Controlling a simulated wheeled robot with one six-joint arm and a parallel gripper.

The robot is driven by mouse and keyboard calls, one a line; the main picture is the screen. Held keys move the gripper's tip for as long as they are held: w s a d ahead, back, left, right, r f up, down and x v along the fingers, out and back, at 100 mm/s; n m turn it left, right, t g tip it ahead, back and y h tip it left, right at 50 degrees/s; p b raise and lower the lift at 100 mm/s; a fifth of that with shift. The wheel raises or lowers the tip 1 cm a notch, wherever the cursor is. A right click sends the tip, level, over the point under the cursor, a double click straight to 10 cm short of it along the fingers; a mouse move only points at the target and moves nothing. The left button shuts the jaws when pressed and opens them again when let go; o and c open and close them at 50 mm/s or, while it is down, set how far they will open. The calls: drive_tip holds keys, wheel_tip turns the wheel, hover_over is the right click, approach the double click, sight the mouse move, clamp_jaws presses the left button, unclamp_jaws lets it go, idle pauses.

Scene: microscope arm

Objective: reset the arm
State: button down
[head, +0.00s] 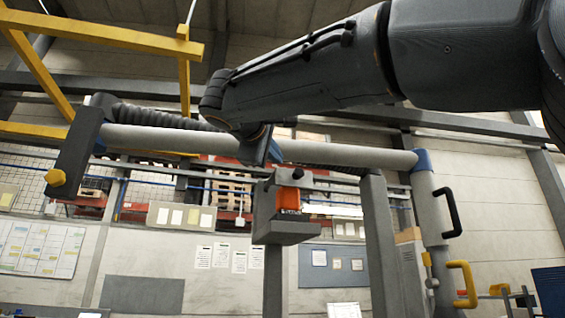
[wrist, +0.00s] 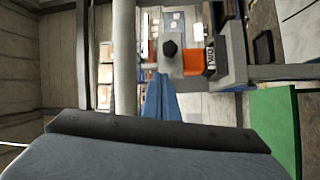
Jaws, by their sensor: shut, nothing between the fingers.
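The microscope arm's long grey tube (head: 345,155) runs across the head view, from a dark end block (head: 75,150) with a yellow knob (head: 56,177) to a blue collar on the grey column (head: 428,210) at right. A black handle (head: 453,212) and a yellow handle (head: 466,284) stick out from the column. My gripper (head: 262,160) is shut and empty, in front of the tube's middle. In the wrist view my blue-grey fingers (wrist: 161,100) point away beside the tube (wrist: 124,60). I cannot tell whether they touch it.
A grey post with a bracket (head: 285,232) holding an orange block (head: 288,198) stands below my gripper. Another grey post (head: 379,245) stands to its right. Yellow beams (head: 100,35) hang at upper left. A green panel (wrist: 274,125) shows at right in the wrist view.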

drive_tip(key=shift+s+d+b, duration=0.9)
drive_tip(key=shift+s+d, duration=1.8)
drive_tip(key=shift+d, duration=0.05)
drive_tip(key=w+f+g+y, duration=0.15)
drive_tip(key=w+f, duration=0.25)
drive_tip(key=f, duration=0.6)
drive_tip(key=w+f+g, duration=0.2)
drive_tip(key=w+f, duration=0.2)
drive_tip(key=f, duration=0.6)
drive_tip(key=d+f+m+g, duration=0.1)
drive_tip(key=d+f+g, duration=0.2)
drive_tip(key=f, duration=0.9)
drive_tip(key=d+f+g, duration=0.2)
drive_tip(key=f, duration=0.9)
drive_tip(key=s+d+f+m+g+y, duration=0.1)
drive_tip(key=s+d+f+m+g, duration=0.2)
drive_tip(key=f, duration=0.7)
drive_tip(key=s+d+f+m+g+y, duration=0.15)
drive_tip(key=s+d+f, duration=0.25)
drive_tip(key=f, duration=0.7)
drive_tip(key=s+d+f+m+g, duration=0.2)
drive_tip(key=s+f+m, duration=0.1)
drive_tip(key=s+f, duration=0.5)
drive_tip(key=s+d+f+m+g+y, duration=0.1)
drive_tip(key=s+d+f+m+g, duration=0.1)
drive_tip(key=s+f, duration=0.7)
drive_tip(key=shift+d+f+m+g+y, duration=0.25)
drive_tip(key=shift+m+g, duration=0.25)
drive_tip(key=shift+m, duration=0.25)
drive_tip(key=shift+r, duration=0.15)
